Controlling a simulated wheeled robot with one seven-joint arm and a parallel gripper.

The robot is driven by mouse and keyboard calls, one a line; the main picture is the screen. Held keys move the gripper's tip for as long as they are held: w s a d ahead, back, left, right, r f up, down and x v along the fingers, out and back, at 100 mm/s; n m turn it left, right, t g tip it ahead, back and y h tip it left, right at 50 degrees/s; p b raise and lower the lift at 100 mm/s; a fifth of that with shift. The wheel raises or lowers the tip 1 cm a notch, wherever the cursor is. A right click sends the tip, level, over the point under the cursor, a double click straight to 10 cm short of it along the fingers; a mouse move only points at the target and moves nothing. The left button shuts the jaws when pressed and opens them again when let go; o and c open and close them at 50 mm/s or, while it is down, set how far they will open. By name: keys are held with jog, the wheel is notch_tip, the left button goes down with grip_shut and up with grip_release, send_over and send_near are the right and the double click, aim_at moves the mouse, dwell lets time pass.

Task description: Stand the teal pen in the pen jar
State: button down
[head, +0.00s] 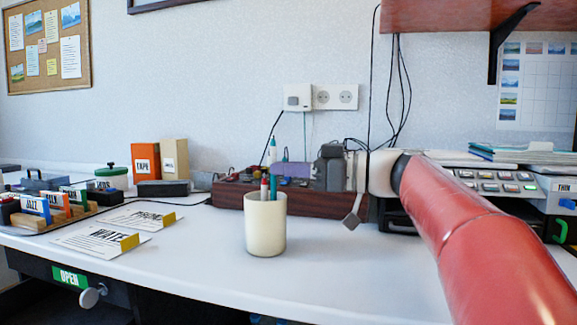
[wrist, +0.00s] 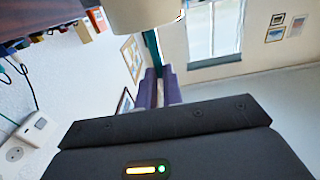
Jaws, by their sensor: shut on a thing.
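The cream pen jar (head: 265,230) stands upright on the white desk, and its side also shows at the top of the wrist view (wrist: 140,14). A red pen (head: 264,187) stands in the jar. My gripper (head: 284,170) is just behind and above the jar, reaching in from the right. Its purple fingers (wrist: 160,88) are shut on the teal pen (wrist: 152,44). The pen's pale upper end (head: 272,151) stands nearly upright above the jar. A teal length shows at the jar's rim. I cannot tell how far the held pen's lower end is inside.
A dark red-brown organiser (head: 232,195) stands behind the jar. A dangling cable plug (head: 352,215) hangs right of the jar. The desk in front is clear.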

jog(key=shift+f, duration=0.1)
jog(key=c, duration=1.5)
grip_release()
jog(key=shift+o, duration=0.2)
jog(key=v, duration=0.8)
